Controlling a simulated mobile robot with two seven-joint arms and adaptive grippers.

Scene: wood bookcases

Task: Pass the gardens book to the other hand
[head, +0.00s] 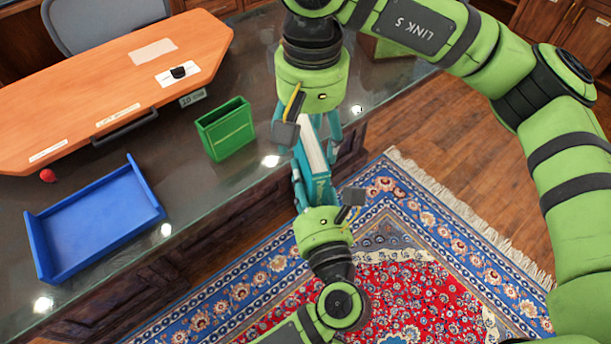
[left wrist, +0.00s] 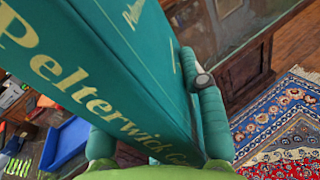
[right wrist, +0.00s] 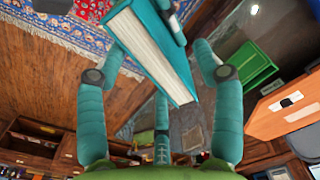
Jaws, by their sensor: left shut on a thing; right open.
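The teal gardens book (head: 313,150) is held in the air over the rug side of the desk edge. Its spine lettering "Pelterwick" shows large in the left wrist view (left wrist: 95,75). My left gripper (head: 312,188) is shut on the book from below. My right gripper (head: 315,125) is above it, with its fingers open on either side of the book's upper end. In the right wrist view the book (right wrist: 150,50) shows its white page edges between the spread fingers of my right gripper (right wrist: 160,75). I cannot tell whether any right finger touches it.
The dark desk (head: 200,205) holds a blue tray (head: 95,220), a green holder (head: 225,130), an orange board (head: 110,90) and a small red ball (head: 47,176). A patterned rug (head: 420,270) covers the floor in front. A grey chair (head: 105,25) stands behind.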

